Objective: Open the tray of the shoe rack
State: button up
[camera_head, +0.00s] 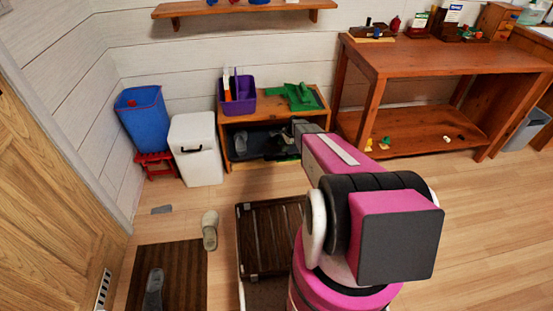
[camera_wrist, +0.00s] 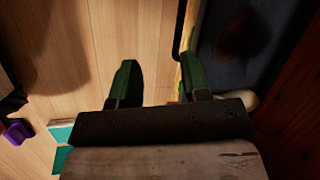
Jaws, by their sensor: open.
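The shoe rack (camera_head: 271,114) is a low, open-fronted wooden unit by the back wall in the head view. Inside it is a dark grey tray (camera_head: 246,147) with shoes on it. In the wrist view the dark tray (camera_wrist: 285,20) lies at the upper right behind a pale wooden edge, with a thin black handle (camera_wrist: 178,35) on its floor side. My gripper (camera_wrist: 158,82) is open, its two green fingers apart with floor showing between them. The right finger is close to the wooden edge and handle; contact cannot be told. My arm hides part of the rack in the head view.
A purple caddy (camera_head: 238,97) and green cloth (camera_head: 293,96) sit on the rack. A white bin (camera_head: 196,150) and blue bin (camera_head: 142,111) stand left, a wooden table (camera_head: 440,58) right. A slipper (camera_head: 210,230) and striped mat (camera_head: 184,265) lie on the floor.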

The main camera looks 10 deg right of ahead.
aim_at(276, 159)
jog(key=w+a+f+m, duration=0.1)
jog(key=w+f, duration=0.1)
jog(key=f, duration=0.3)
jog(key=w+a+f+m, duration=0.1)
jog(key=w+f, duration=0.1)
jog(key=f, duration=0.3)
jog(key=w+f+m, duration=0.1)
jog(key=w+f, duration=0.1)
jog(key=f, duration=0.4)
jog(key=shift+w+a+y, duration=0.3)
jog(key=shift+a, duration=0.1)
grip_shut()
